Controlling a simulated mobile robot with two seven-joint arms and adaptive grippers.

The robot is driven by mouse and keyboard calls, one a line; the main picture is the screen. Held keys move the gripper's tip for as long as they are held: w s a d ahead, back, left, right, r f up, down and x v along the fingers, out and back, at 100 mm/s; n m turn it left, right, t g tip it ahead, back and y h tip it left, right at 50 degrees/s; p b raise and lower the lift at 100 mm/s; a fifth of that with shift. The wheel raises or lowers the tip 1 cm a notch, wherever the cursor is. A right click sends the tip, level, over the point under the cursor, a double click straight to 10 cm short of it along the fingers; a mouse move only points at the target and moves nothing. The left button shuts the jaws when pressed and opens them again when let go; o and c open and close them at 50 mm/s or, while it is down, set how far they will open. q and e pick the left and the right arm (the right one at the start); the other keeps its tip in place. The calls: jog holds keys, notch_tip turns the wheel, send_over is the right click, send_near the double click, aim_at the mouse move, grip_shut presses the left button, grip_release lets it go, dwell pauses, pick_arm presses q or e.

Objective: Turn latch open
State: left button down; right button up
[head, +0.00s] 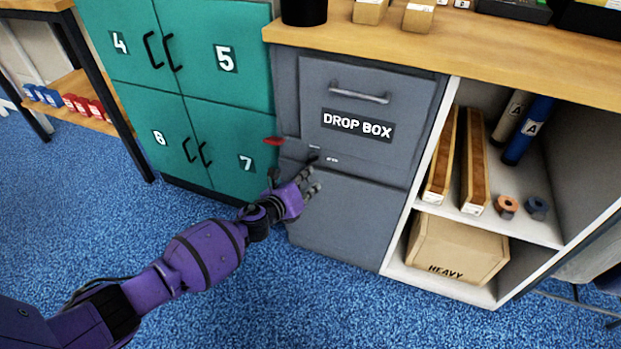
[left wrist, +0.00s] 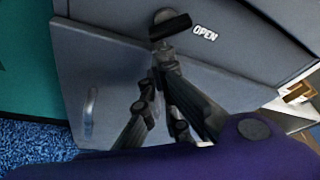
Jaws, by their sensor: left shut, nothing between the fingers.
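The grey drop box cabinet (head: 415,150) has an upper front with a bar handle and a "DROP BOX" label. A small dark latch (head: 313,157) sits below the label, at the upper front's lower left. In the left wrist view the latch (left wrist: 170,24) is a dark round knob with a bar across it, beside the word "OPEN". My left gripper (head: 313,184) is shut and empty, just below the latch in the head view. In the left wrist view its fingertips (left wrist: 160,58) point at the knob; I cannot tell whether they touch it. My right gripper is out of view.
Teal lockers (head: 215,95) stand left of the cabinet, with a small red piece (head: 274,141) near the seam. A wooden counter (head: 470,45) overhangs above. White shelves (head: 400,240) at right hold tubes and a "HEAVY" carton (head: 455,250). Blue carpet is clear in front.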

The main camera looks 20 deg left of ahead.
pick_arm(q)
jog(key=m+y+p, duration=0.1)
jog(key=a+m+y+p, duration=0.1)
jog(key=m+p, duration=0.1)
jog(key=a+m+y+p, duration=0.1)
jog(key=m+p, duration=0.1)
jog(key=shift+a+r, duration=0.25)
dwell(0.8)
dwell(0.4)
jog(key=shift+p, duration=0.35)
